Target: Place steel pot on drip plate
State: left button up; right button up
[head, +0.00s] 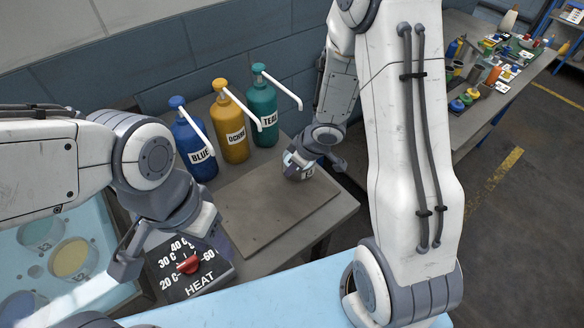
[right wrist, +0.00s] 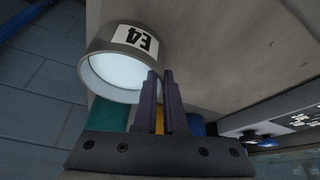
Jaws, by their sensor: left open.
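The steel pot (head: 297,168), labelled E4, is at the far right part of the brown drip plate (head: 262,212); whether it touches the plate is unclear. In the right wrist view the grey pot (right wrist: 103,46) shows a pale inside. My right gripper (head: 318,160) is at the pot, partly hiding it in the head view. In the right wrist view its fingers (right wrist: 159,75) are close together at the pot's rim, pinching its wall. My left gripper (head: 170,245) is open and empty above the HEAT panel.
Blue (head: 195,145), ochre (head: 230,128) and teal (head: 262,110) pump bottles stand behind the plate. The HEAT panel (head: 190,275) with a red knob is in front. A bath with several dye pots (head: 70,258) lies at left. The plate's middle is clear.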

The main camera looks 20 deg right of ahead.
jog(key=shift+o, duration=1.4)
notch_tip(320, 180, up, 15)
jog(key=s+d+t+h+p, duration=0.1)
jog(key=s+h+p, duration=0.1)
jog(key=p, duration=0.6)
jog(key=s+a+r+g, duration=0.1)
jog(key=s+a+r, duration=0.2)
jog(key=s, duration=0.4)
jog(key=s+a+r+g, duration=0.2)
jog(key=s+a+r, duration=0.1)
jog(key=s+a, duration=0.2)
jog(key=s+a+r+g, duration=0.1)
jog(key=s+a+r, duration=0.3)
jog(key=s, duration=0.5)
jog(key=shift+s+m+g, duration=0.15)
jog(key=shift+m+g, duration=0.25)
jog(key=shift+f, duration=0.1)
